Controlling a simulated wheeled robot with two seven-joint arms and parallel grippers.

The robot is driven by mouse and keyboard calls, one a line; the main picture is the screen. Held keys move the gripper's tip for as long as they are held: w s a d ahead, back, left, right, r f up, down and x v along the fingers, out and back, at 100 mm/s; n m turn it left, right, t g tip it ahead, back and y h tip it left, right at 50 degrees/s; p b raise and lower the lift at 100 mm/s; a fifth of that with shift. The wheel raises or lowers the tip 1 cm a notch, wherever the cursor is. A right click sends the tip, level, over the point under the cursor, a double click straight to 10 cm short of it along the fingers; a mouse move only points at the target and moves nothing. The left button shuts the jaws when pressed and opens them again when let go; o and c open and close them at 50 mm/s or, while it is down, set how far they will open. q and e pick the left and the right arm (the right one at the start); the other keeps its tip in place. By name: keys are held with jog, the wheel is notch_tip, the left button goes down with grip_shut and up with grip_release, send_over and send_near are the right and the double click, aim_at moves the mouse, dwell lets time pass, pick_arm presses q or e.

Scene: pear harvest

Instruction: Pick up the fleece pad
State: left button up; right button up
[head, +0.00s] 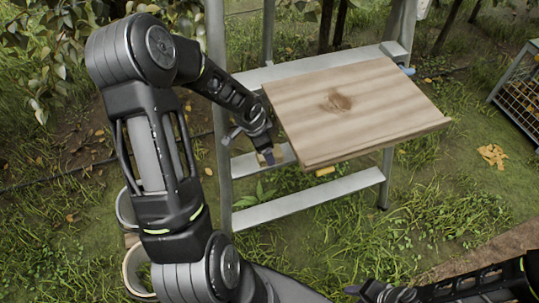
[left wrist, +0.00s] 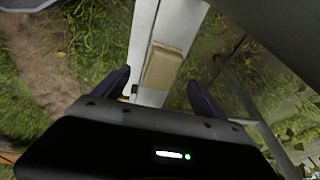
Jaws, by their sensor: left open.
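A tan, block-shaped pad (left wrist: 163,66), which looks like the fleece pad, lies on a pale metal ladder step (left wrist: 146,30) in the left wrist view. In the head view a small tan part of it (head: 277,154) shows beside my left gripper (head: 249,147), partly hidden by a finger. My left gripper is open, and its fingers (left wrist: 158,85) show on either side below the pad in the left wrist view, not closed on it. My right gripper (head: 378,291) is at the bottom edge of the head view; its jaw state is unclear.
A wooden board (head: 350,110) sits on the ladder, overhanging close to my left gripper. A lower metal step (head: 310,199) and the ladder's left rail (head: 219,110) are near. A small yellow object (head: 325,171) shows under the board. A wire crate (head: 520,95) stands at right.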

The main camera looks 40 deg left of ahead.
aim_at(278, 154)
pick_arm(q)
jog(key=shift+w, duration=0.45)
jog(key=x, duration=0.5)
jog(key=shift+b, duration=0.35)
jog(key=c, duration=1.4)
jog(key=shift+r, duration=0.2)
jog(key=shift+c, duration=0.2)
